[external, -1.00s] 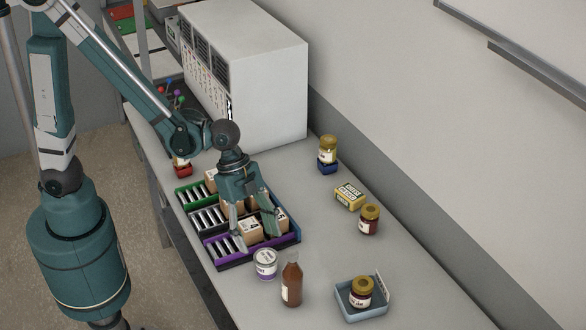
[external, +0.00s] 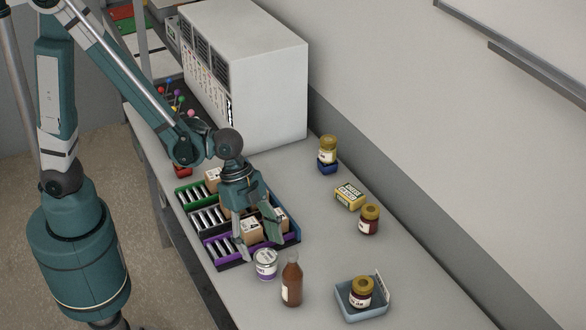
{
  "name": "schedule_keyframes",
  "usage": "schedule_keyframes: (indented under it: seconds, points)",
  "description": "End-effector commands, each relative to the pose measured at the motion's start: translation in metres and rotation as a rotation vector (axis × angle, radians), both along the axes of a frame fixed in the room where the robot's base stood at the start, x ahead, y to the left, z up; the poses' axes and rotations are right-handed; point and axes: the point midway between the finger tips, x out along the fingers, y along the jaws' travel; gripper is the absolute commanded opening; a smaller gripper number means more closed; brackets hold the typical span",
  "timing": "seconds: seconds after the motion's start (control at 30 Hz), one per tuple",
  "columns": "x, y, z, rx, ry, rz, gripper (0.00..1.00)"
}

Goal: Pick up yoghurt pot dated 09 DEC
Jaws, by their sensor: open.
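A white pot with a purple band (external: 265,266) stands upright on the counter, just in front of the purple-edged end of a tray. Its dark lettering is too small to read, so I cannot tell its date or whether it is the yoghurt pot named. My gripper (external: 260,243) points down over the front part of the tray, its fingers spread on either side of a small cardboard box (external: 250,229). The fingertips are close behind the pot. I cannot tell whether they touch the box.
The tray (external: 235,263) has green, grey and purple sections with boxes. A brown bottle (external: 291,283) stands close right of the pot. Jars, a yellow box (external: 349,196) and a blue-grey bin (external: 345,301) stand further right. A white cabinet (external: 262,85) is behind.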

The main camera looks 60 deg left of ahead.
Motion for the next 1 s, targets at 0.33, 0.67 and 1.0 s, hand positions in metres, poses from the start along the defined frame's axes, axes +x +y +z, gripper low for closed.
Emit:
schedule_keyframes:
  seconds: [0.33,0.67,1.0]
  points:
    - [0.002,-0.003,-0.007,0.000,0.000,0.000,0.57]
    - [0.008,-0.011,-0.029,0.000,0.000,0.000,0.57]
    - [0.009,-0.018,-0.047,0.000,0.000,0.000,0.57]
